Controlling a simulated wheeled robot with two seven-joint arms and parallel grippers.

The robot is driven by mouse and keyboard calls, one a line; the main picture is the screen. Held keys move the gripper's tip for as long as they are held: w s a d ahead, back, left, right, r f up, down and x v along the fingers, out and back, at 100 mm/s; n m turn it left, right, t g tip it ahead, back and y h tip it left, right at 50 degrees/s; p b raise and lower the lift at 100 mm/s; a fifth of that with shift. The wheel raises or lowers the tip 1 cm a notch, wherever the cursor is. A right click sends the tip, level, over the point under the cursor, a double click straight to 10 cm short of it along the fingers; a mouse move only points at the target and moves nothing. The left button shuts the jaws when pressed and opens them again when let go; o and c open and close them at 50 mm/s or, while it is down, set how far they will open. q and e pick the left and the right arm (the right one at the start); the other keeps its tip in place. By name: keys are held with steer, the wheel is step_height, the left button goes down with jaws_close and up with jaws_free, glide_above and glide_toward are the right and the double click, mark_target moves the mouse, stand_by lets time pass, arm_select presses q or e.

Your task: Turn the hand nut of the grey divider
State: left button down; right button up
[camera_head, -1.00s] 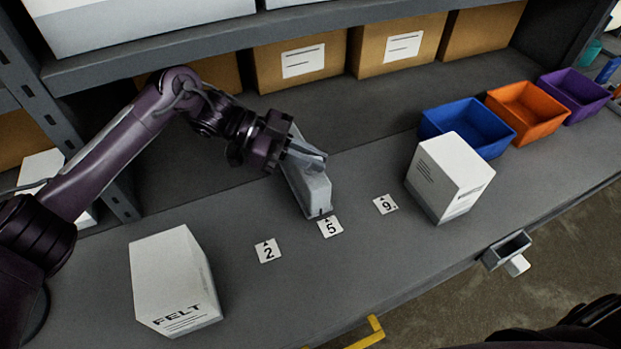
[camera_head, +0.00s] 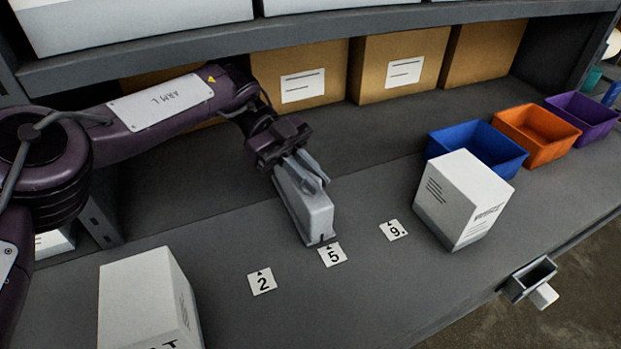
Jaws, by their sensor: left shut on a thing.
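The grey divider (camera_head: 310,217) stands on the grey bench, its near end just behind the card marked 5 (camera_head: 333,255). My left gripper (camera_head: 315,178) comes down from the back left with its grey fingers at the top of the divider. It is shut on the hand nut there, and the fingers hide the nut, so its angle cannot be read. My right gripper is out of view.
Cards marked 2 (camera_head: 262,281) and 9 (camera_head: 393,230) flank card 5. White boxes stand at front left (camera_head: 140,300) and right (camera_head: 463,200). Blue (camera_head: 478,147), orange (camera_head: 537,134) and purple (camera_head: 580,117) bins sit at back right. Cardboard boxes (camera_head: 400,65) line the back under a shelf.

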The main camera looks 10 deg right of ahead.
arm_select(q)
steer(key=shift+m+g+y+b, duration=0.5)
steer(key=shift+m+y+b, duration=0.05)
steer(key=shift+m+y, duration=0.35)
steer(key=c, duration=1.5)
jaws_free()
